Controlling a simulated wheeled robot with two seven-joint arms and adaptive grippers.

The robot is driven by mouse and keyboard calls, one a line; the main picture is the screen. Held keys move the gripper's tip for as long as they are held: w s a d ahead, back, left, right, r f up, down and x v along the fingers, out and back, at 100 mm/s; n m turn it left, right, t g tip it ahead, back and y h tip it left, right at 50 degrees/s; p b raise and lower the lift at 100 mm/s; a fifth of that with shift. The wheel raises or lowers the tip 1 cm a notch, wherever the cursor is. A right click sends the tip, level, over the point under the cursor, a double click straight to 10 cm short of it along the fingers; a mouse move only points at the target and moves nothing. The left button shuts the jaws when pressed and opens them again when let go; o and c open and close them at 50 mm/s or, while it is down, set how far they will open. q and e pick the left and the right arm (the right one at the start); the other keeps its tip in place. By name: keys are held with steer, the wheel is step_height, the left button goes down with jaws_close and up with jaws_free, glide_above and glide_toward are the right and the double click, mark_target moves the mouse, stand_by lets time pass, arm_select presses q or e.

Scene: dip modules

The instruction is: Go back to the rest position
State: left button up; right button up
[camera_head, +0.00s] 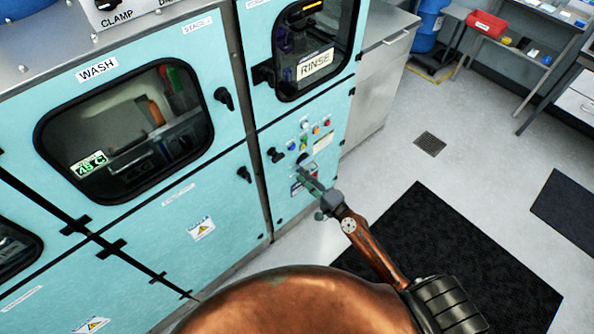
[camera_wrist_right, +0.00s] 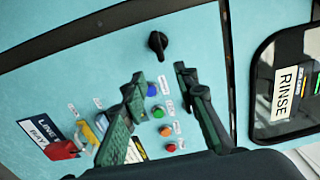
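My right gripper (camera_head: 312,184) is in front of the control panel on the light blue machine, at the end of my copper-coloured arm. In the right wrist view its two green-black fingers (camera_wrist_right: 160,76) are spread apart with nothing between them. A black knob (camera_wrist_right: 157,42) is above the fingertips. A red handle (camera_wrist_right: 62,150) and a yellow part (camera_wrist_right: 88,134) are at the lower left. Whether the fingers touch the panel cannot be told. My left gripper is not in view.
The wash window (camera_head: 130,130) is at the left and the rinse window (camera_head: 305,50) is above the panel. A black mat (camera_head: 440,250) lies on the floor at the right. A table with a red box (camera_head: 486,24) stands at the back right. Floor right of the machine is open.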

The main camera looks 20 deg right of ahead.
steer(key=shift+s, duration=0.25)
stand_by(0.3)
steer(key=s+d+f+n+g+h, duration=0.25)
steer(key=s+f, duration=0.35)
steer(key=f, duration=0.6)
steer(key=s+d+f+n+g+h, duration=0.1)
steer(key=s+d+f+n+g, duration=0.15)
steer(key=s+f, duration=0.7)
steer(key=s+d+f+n+g+h, duration=0.1)
steer(key=s+d+f+g, duration=0.2)
steer(key=f, duration=1.3)
steer(key=s+f+n+g, duration=0.2)
steer(key=s+f, duration=0.4)
steer(key=s, duration=0.6)
steer(key=s+f+n+g+h+b, duration=0.1)
steer(key=s+f+n+g, duration=0.2)
steer(key=s+f, duration=0.3)
steer(key=s+f+n+g+h, duration=0.1)
steer(key=s+f+n+g, duration=0.2)
steer(key=s, duration=1.4)
step_height(320, 180, down, 4)
steer(key=shift+s+n, duration=0.3)
steer(key=shift+n, duration=0.6)
